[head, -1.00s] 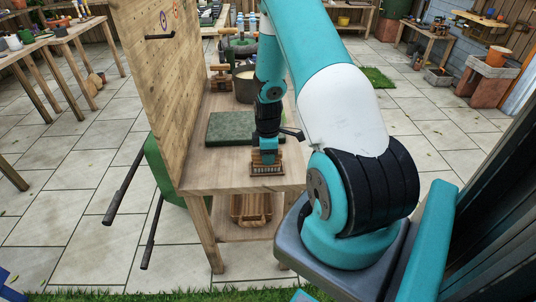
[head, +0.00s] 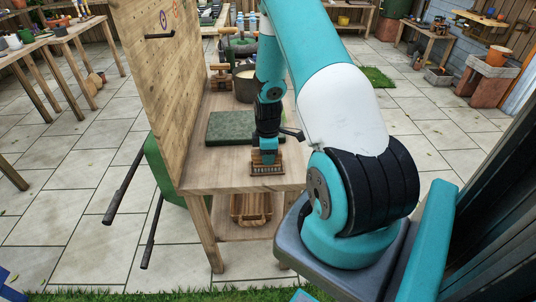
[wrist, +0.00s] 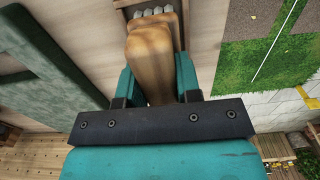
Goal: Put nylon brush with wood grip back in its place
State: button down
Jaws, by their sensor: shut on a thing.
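The brush's wood grip (wrist: 152,62) is between the two teal fingers of my gripper (wrist: 160,85) in the wrist view. My gripper is shut on it. Pale rounded tufts or pegs show just beyond the grip's far end; I cannot tell which. In the head view my gripper (head: 265,160) points down at the front edge of the wooden bench (head: 225,178). It is right at a small slatted wooden holder (head: 267,170). The brush itself is mostly hidden there behind my gripper, and I cannot tell whether it touches the holder or the bench.
A dark green mat or block (head: 228,128) lies on the bench left of my gripper. A pot (head: 244,84) stands behind it. A tall wooden board (head: 156,75) rises along the bench's left side. A wooden crate (head: 250,207) sits on the lower shelf.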

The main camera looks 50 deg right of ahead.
jog(key=shift+f, duration=0.15)
jog(key=c, duration=0.7)
grip_release()
jog(key=shift+c, duration=0.2)
notch_tip(320, 180, up, 18)
jog(key=shift+f, duration=0.25)
jog(key=a+r+t+y, duration=0.1)
jog(key=a+r, duration=0.4)
jog(key=a, duration=0.6)
jog(key=a+r+y, duration=0.1)
jog(key=a+r, duration=0.3)
jog(key=a, duration=0.7)
jog(key=s+a+r+y, duration=0.1)
jog(key=s+a+r, duration=0.1)
jog(key=s+a, duration=0.5)
jog(key=s+a+r+m+g+y, duration=0.1)
jog(key=s+a+r, duration=0.2)
jog(key=s+a, duration=0.5)
jog(key=shift+a+r, duration=0.15)
jog(key=shift+a, duration=0.65)
